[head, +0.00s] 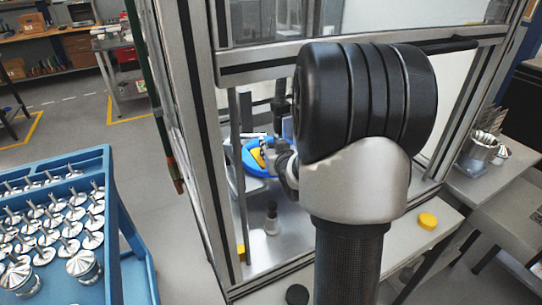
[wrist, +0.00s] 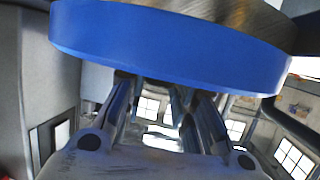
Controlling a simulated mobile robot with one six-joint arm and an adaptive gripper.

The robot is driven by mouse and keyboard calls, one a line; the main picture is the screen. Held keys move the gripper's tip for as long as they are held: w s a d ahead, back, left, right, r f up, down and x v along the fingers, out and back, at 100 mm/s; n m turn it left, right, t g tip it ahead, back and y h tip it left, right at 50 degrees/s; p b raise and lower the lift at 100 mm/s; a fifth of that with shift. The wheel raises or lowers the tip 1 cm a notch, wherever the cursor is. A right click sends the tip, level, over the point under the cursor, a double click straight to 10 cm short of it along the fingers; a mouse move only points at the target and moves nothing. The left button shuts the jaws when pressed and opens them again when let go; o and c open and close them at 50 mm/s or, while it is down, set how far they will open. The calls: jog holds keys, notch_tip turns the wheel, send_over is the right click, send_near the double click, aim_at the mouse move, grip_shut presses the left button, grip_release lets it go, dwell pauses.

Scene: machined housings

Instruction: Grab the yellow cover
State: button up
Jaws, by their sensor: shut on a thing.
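A small round yellow cover (head: 428,221) lies on the light bench to the right of my arm. My gripper (head: 273,156) is inside the framed enclosure, partly hidden by my wrist. Beside it is a broad blue round thing (head: 251,167) with a small yellow patch on it. In the wrist view the blue rim (wrist: 165,42) crosses above my gripper's fingers (wrist: 163,85) and hides their tips. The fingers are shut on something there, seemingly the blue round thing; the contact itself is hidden. No yellow shows in the wrist view.
Metal posts (head: 206,150) frame the enclosure. A second yellow piece (head: 241,252) is at its lower front edge, and a black disc (head: 297,294) lies near the front. A blue tray (head: 120,230) with several metal parts stands at left. A metal cup (head: 480,149) stands at right.

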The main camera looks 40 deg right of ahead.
grip_shut()
